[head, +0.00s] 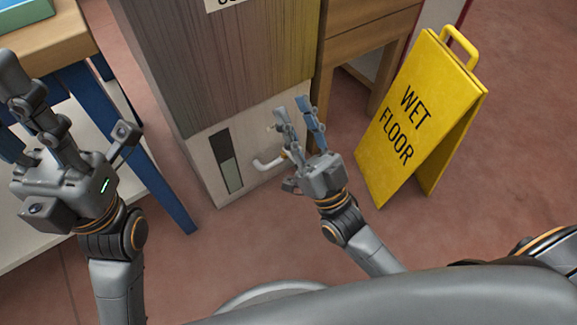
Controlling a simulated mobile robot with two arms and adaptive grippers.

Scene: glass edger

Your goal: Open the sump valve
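A pale, bent lever handle (268,164), apparently the sump valve's, sticks out low on the front of the wood-grained cabinet (222,60). My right gripper (287,147) is right beside the lever, at its right end. Its two long fingers point up and its thumb is spread below; it looks open. I cannot tell whether it touches the lever, and the gripper hides part of the fitting behind. My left gripper (70,100) is open and empty at the far left, away from the cabinet.
A dark sight-glass window (226,161) is left of the lever. A yellow wet floor sign (413,118) stands close to the right of my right gripper. A table with blue legs (150,165) is at the left. Reddish floor (505,150) is open at the right.

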